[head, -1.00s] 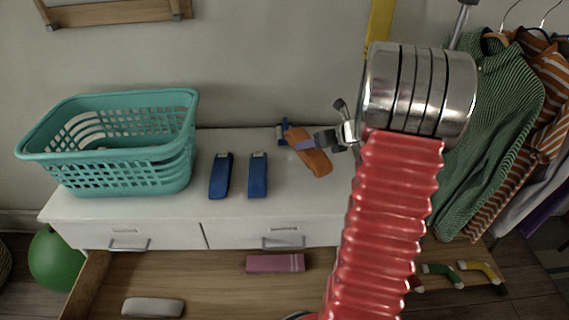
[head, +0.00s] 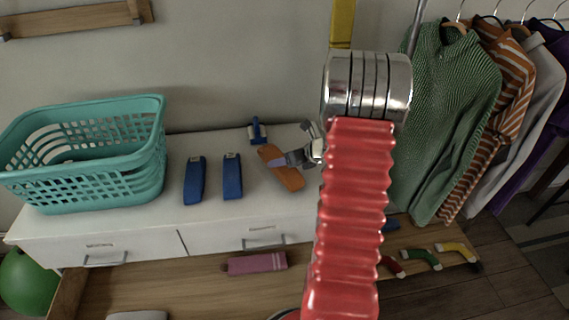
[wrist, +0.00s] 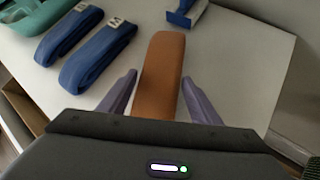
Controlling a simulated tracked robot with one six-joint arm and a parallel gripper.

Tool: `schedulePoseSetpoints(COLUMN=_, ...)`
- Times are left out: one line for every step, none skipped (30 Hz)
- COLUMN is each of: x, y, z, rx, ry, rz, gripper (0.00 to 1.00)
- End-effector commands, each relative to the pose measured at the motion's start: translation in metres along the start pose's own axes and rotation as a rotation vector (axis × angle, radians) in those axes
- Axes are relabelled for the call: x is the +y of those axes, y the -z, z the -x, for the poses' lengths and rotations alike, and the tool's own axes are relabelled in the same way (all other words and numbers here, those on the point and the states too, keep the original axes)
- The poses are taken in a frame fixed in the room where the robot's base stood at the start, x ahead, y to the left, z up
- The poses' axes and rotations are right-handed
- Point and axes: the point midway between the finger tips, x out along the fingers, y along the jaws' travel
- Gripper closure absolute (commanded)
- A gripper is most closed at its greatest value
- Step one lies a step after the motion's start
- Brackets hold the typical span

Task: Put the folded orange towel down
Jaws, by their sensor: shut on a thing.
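The folded orange towel (head: 289,178) is a long, narrow, rounded bundle over the right part of the white cabinet top (head: 205,217). My gripper (head: 277,162) is shut on it, with the purple fingers on either side. In the wrist view the towel (wrist: 163,70) lies between the two fingers and points away from the palm. Its near end is hidden by the gripper body. I cannot tell whether its underside touches the cabinet top.
Two folded blue towels (head: 194,180) (head: 232,177) lie left of the orange one. A small blue object (head: 257,132) stands behind it. A teal laundry basket (head: 140,150) fills the cabinet's left end. Clothes (head: 450,110) hang at right. Bare cabinet top shows right of the towel in the wrist view.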

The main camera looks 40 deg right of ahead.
Motion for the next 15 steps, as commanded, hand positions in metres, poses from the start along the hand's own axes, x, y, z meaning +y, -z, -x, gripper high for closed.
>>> schedulePoseSetpoints(x=-0.0011, y=0.0045, z=-0.0039, rx=0.001, ry=-0.001, rz=-0.002, gripper=0.9)
schedulePoseSetpoints(x=-0.0017, y=0.0064, z=-0.0057, rx=0.0, ry=0.0, rz=-0.002, gripper=0.9)
schedulePoseSetpoints(x=-0.0021, y=0.0083, z=-0.0074, rx=0.0, ry=0.0, rz=-0.002, gripper=0.9)
schedulePoseSetpoints(x=-0.0024, y=0.009, z=-0.0081, rx=0.0, ry=0.0, rz=-0.001, gripper=0.9)
schedulePoseSetpoints(x=-0.0025, y=0.0093, z=-0.0084, rx=0.0, ry=0.0, rz=0.0, gripper=0.9)
schedulePoseSetpoints(x=-0.0026, y=0.0092, z=-0.0084, rx=-0.001, ry=0.0, rz=0.001, gripper=0.9)
schedulePoseSetpoints(x=-0.0026, y=0.0091, z=-0.0083, rx=-0.001, ry=0.001, rz=0.001, gripper=0.9)
schedulePoseSetpoints(x=-0.0025, y=0.009, z=-0.0082, rx=-0.001, ry=0.001, rz=0.001, gripper=0.9)
schedulePoseSetpoints(x=-0.0025, y=0.009, z=-0.0082, rx=-0.001, ry=0.001, rz=0.001, gripper=0.9)
schedulePoseSetpoints(x=-0.0025, y=0.009, z=-0.0081, rx=-0.001, ry=0.001, rz=0.001, gripper=0.9)
schedulePoseSetpoints(x=-0.0025, y=0.009, z=-0.0081, rx=-0.001, ry=0.001, rz=0.001, gripper=0.9)
schedulePoseSetpoints(x=-0.0023, y=0.0091, z=-0.0084, rx=-0.001, ry=0.0, rz=0.001, gripper=0.9)
schedulePoseSetpoints(x=-0.0019, y=0.0094, z=-0.0089, rx=0.0, ry=0.0, rz=0.001, gripper=0.9)
schedulePoseSetpoints(x=-0.0019, y=0.0099, z=-0.0094, rx=0.0, ry=0.0, rz=0.001, gripper=0.9)
schedulePoseSetpoints(x=-0.0019, y=0.0106, z=-0.0099, rx=0.0, ry=0.0, rz=0.001, gripper=0.42)
